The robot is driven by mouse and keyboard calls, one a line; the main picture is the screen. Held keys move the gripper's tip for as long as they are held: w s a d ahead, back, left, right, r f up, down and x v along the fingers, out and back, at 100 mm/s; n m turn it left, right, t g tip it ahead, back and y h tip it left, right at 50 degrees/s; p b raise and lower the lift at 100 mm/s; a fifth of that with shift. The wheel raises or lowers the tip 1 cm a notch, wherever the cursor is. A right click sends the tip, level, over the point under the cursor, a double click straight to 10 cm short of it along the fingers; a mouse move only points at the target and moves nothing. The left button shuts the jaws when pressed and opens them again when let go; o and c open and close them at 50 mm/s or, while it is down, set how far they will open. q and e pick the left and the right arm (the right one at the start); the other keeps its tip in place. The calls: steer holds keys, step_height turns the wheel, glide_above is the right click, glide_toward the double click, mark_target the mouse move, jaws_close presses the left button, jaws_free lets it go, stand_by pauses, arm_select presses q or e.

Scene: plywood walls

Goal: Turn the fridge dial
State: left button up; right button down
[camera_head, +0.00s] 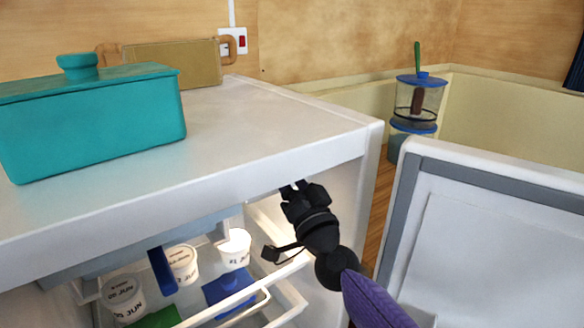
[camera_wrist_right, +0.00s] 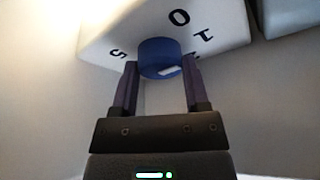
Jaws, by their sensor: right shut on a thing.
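The fridge (camera_head: 275,160) stands open, its top edge above my right gripper (camera_head: 292,188). The gripper reaches in under the top from the lower right. In the right wrist view, the blue fridge dial (camera_wrist_right: 158,52) sits on a white housing (camera_wrist_right: 225,25) marked with black digits. A short white mark shows on the dial's near face. The fingers of my right gripper (camera_wrist_right: 160,70) are shut on the dial, one on each side. The dial is hidden in the head view. My left gripper is not in view.
The open fridge door (camera_head: 480,230) stands at the right. White tubs (camera_head: 235,248) and a blue item (camera_head: 228,288) lie in the fridge below my gripper. A blue-lidded jar (camera_head: 418,100) stands behind.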

steer(key=shift+m+p, duration=0.35)
steer(key=shift+m, duration=0.15)
steer(key=shift+h, duration=0.4)
steer(key=shift+c, duration=0.5)
jaws_free()
steer(key=p+v, duration=0.2)
steer(key=v, duration=0.8)
